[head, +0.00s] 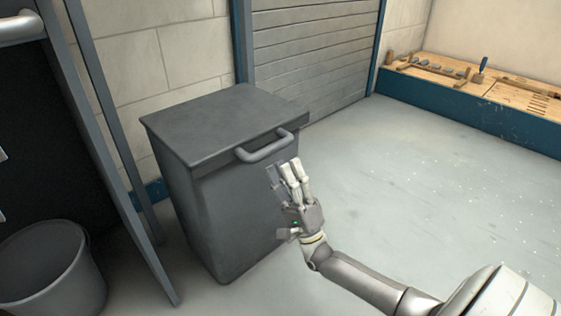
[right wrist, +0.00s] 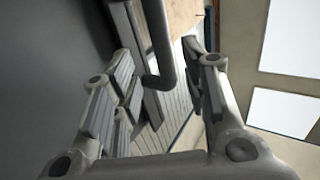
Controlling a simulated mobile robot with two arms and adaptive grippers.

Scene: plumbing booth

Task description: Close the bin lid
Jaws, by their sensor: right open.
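The dark grey bin (head: 225,215) stands upright on the floor, left of the middle in the head view. Its lid (head: 215,118) lies flat across the top, with no gap that I can see. A grey bar handle (head: 266,151) sticks out from the lid's front edge. My right gripper (head: 284,170) is open and empty in front of the bin, just below the handle's right end. In the right wrist view the handle (right wrist: 161,55) shows as a bent bar beyond and between the open fingers; I cannot tell if they touch it. My left gripper is out of view.
A round grey bucket (head: 50,275) stands at the lower left beside a slanting metal post (head: 125,160). A slatted shutter (head: 312,60) is behind the bin. A wooden-topped bench (head: 450,85) with tools is at the back right. The floor (head: 430,190) right of the bin is clear.

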